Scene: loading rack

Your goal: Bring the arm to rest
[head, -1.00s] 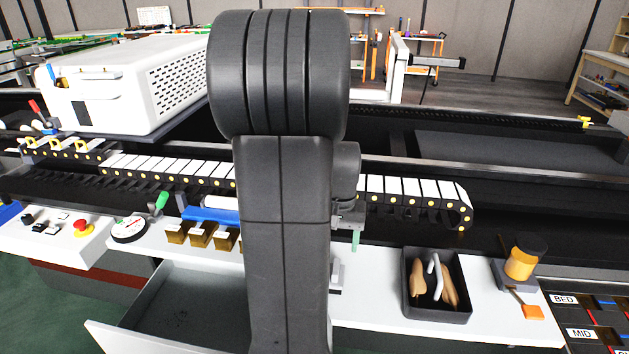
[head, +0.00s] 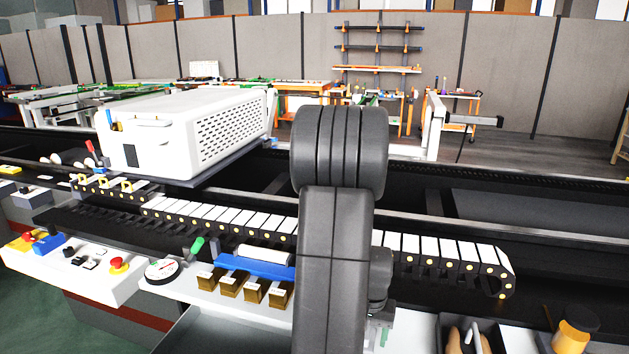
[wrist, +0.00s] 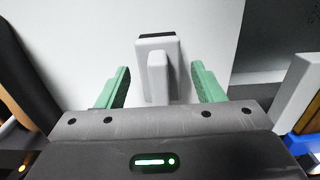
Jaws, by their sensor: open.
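My arm (head: 335,260) stands upright in the middle of the head view and hides part of the bench behind it. In the wrist view, my gripper (wrist: 160,72) shows two green fingers spread wide apart. A light grey block with a raised grip and a dark top end (wrist: 157,68) shows between and beyond the fingers, against a white surface. No contact between the fingers and the block is visible. In the head view, the gripper is mostly hidden behind the arm; only a bit of green shows low at its right.
A large white machine (head: 190,130) stands behind left. A cable chain (head: 440,255) crosses behind my arm. Brown clips (head: 243,290), a round gauge (head: 162,271) and a red button (head: 118,265) lie front left. A black tray (head: 470,330) and an amber-coloured container (head: 575,335) are at lower right.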

